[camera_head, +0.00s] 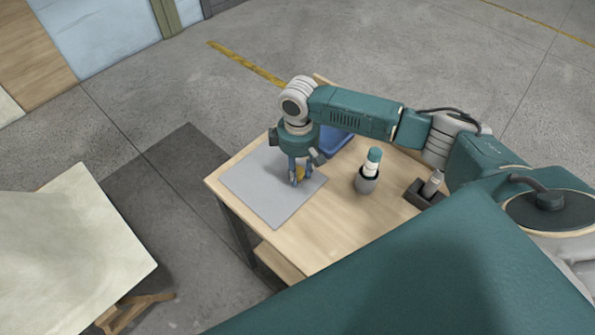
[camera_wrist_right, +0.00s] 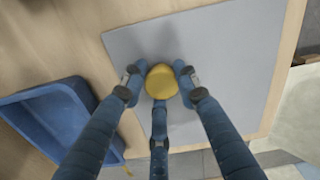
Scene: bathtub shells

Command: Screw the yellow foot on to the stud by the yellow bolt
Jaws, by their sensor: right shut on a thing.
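A yellow foot (camera_wrist_right: 161,82) is between the blue fingers of my right gripper (camera_wrist_right: 160,88) in the right wrist view, over a grey mat (camera_wrist_right: 225,45). In the head view my right gripper (camera_head: 299,176) points down over the mat (camera_head: 268,205), and a bit of the yellow foot (camera_head: 300,173) shows between its fingers. The gripper is shut on the foot. I cannot tell whether the foot touches the mat. I cannot make out the stud or the yellow bolt. My left gripper is not in view.
On the wooden table (camera_head: 330,235) stand a blue tray (camera_head: 334,140), a grey cup holding a teal-capped bottle (camera_head: 372,160), and a dark holder (camera_head: 423,196) with a grey cylinder. A pale bathtub shell or panel (camera_head: 70,240) is at the left, across a floor gap.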

